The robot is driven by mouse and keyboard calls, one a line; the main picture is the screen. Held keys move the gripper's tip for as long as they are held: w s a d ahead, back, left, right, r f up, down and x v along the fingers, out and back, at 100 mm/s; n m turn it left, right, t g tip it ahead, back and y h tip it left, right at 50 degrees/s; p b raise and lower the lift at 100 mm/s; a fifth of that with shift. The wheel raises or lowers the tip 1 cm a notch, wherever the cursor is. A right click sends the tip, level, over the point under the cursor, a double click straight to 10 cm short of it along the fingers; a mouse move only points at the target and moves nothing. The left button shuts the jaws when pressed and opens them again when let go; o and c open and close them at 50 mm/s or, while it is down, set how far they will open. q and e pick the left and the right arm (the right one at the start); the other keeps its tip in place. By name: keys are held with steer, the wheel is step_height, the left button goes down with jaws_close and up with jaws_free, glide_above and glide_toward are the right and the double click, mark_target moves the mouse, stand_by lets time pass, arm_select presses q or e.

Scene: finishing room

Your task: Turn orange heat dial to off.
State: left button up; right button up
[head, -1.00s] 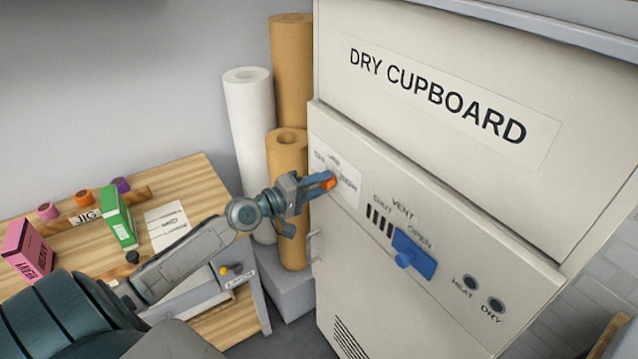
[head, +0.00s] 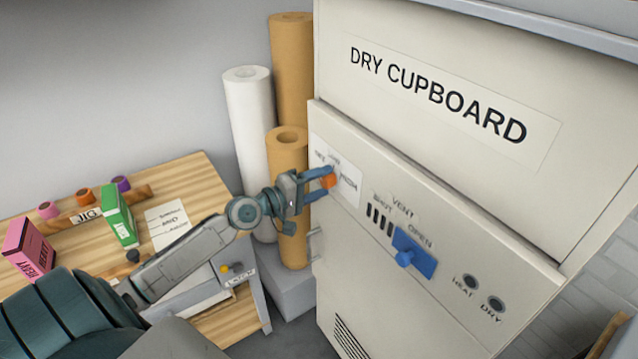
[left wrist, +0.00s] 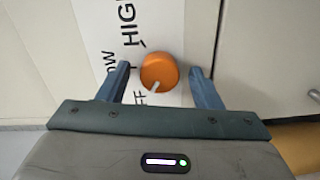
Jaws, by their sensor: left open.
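The orange heat dial (head: 329,182) is on the upper left of the dry cupboard's (head: 420,210) front panel. In the left wrist view the dial (left wrist: 159,68) shows its face, with a white pointer mark at its lower left edge, toward the partly hidden OFF label (left wrist: 150,98). LOW and HIGH are printed to its left and above. My left gripper (head: 324,181) is open, with one finger on each side of the dial. In the wrist view gaps show between the fingers and the dial. My right gripper is not in view.
A blue vent slider (head: 414,254) and the HEAT and DRY lamps (head: 483,293) are farther right on the panel. Paper rolls (head: 288,160) stand close behind my left gripper. A wooden bench (head: 190,180) with boxes and tape rolls is at left.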

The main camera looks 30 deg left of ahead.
arm_select(q)
steer(key=b+v, duration=0.1)
steer(key=v, duration=0.9)
steer(key=shift+s, duration=0.4)
stand_by(0.4)
steer(key=shift+a, duration=0.15)
stand_by(0.3)
